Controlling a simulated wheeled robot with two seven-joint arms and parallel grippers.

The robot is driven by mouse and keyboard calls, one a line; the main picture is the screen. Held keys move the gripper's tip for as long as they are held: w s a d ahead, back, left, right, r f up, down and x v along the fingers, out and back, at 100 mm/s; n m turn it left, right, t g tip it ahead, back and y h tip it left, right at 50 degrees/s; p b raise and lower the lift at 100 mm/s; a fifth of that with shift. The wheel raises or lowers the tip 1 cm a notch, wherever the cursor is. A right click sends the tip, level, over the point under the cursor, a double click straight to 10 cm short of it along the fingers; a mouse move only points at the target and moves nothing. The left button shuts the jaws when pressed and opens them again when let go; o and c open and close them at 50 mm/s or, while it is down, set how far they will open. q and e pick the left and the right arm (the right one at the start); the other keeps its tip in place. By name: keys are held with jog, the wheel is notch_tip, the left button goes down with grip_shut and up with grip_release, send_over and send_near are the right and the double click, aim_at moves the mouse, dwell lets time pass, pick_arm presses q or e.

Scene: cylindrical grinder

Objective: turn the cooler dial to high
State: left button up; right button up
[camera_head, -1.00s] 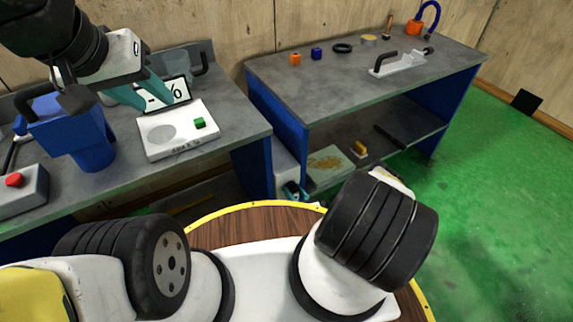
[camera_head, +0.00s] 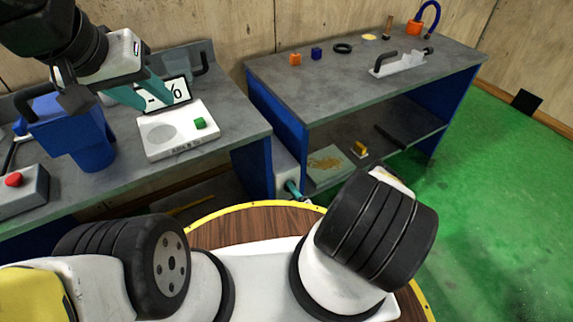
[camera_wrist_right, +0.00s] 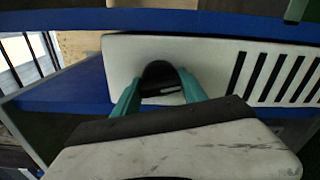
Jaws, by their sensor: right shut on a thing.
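The cooler (camera_head: 285,160) is a white box at the left end of the right bench's lower level. In the right wrist view its pale front (camera_wrist_right: 210,60) has black slanted vents on the right. The black round dial (camera_wrist_right: 158,72) is between the teal fingers of my right gripper (camera_wrist_right: 158,92), which is shut on it. The dial's lower part shows a light patch; its setting cannot be read. In the head view my right gripper (camera_head: 293,188) is small, at the cooler's front. My left gripper (camera_head: 143,97) is open over the left bench, near a display.
The left bench holds a white scale (camera_head: 178,135) with a green block (camera_head: 200,123), a blue container (camera_head: 85,135) and a red button box (camera_head: 20,190). The right bench (camera_head: 340,85) carries small parts. Its shelf holds a tray (camera_head: 325,165).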

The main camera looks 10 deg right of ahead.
jog(key=shift+m, duration=1.6)
jog(key=o, duration=1.3)
jog(key=shift+o, duration=0.2)
jog(key=shift+s, duration=0.1)
jog(key=v, duration=0.7)
jog(key=shift+s+d, duration=0.15)
jog(key=shift+s, duration=0.15)
